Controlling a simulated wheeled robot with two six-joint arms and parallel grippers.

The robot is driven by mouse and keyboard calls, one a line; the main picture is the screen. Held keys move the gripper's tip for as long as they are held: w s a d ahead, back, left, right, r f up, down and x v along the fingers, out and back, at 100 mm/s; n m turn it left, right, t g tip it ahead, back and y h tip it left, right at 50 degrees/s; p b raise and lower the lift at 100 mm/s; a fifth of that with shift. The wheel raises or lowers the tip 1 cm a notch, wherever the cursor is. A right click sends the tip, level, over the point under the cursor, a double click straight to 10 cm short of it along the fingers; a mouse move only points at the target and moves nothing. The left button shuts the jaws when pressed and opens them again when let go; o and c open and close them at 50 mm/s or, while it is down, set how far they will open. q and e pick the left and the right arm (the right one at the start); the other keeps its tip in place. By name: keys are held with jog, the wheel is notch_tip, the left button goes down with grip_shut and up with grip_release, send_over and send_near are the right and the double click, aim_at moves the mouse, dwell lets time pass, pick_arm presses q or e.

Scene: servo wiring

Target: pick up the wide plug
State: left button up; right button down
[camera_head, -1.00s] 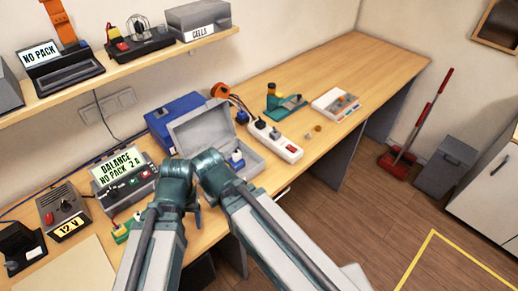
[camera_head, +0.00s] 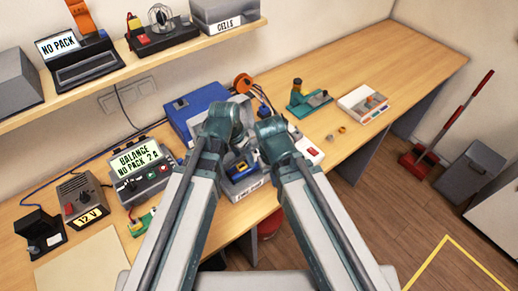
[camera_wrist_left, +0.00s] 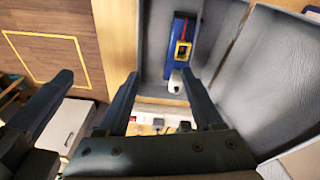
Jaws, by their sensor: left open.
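An open grey case (camera_head: 244,190) stands on the bench, partly covered by my arms in the head view. In it lies a blue piece with a yellow frame (camera_head: 239,168), also seen in the left wrist view (camera_wrist_left: 181,50) with a small white end towards my fingers. I cannot tell whether this is the wide plug. My left gripper (camera_wrist_left: 159,77) is open and empty, its fingers on the near side of the blue piece, apart from it. My right gripper (camera_head: 276,140) is beside the left one above the case; its fingertips are hidden.
A blue box (camera_head: 190,110) stands behind the case. A white power strip (camera_head: 312,153) is partly hidden by my right arm. A balance charger (camera_head: 140,170) and a 12 V supply (camera_head: 83,200) stand at left. The bench's far right end is clear.

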pick_arm(q)
jog(key=w+r+m+t+h+p, duration=0.1)
jog(key=w+r+m+h+p, duration=0.1)
jog(key=w+r, duration=0.3)
jog(key=b, duration=0.8)
send_near(256, 152)
jog(key=shift+m+t, duration=0.3)
jog(key=x, duration=0.5)
jog(key=shift+w, duration=0.25)
jog(key=f+b, duration=0.2)
jog(key=d+f+b, duration=0.1)
jog(key=f+b, duration=0.1)
jog(key=shift+d+f, duration=0.15)
jog(key=shift+f, duration=0.1)
pick_arm(e)
notch_tip(256, 152, down, 10)
jog(key=shift+r, duration=0.1)
pick_arm(q)
jog(key=shift+d+f+b, duration=0.1)
jog(key=shift+f+b, duration=0.15)
jog(key=shift+b, duration=0.2)
pick_arm(e)
jog(key=shift+f, duration=0.2)
pick_arm(q)
jog(key=shift+r, duration=0.1)
pick_arm(e)
jog(key=shift+r, duration=0.1)
pick_arm(q)
grip_shut()
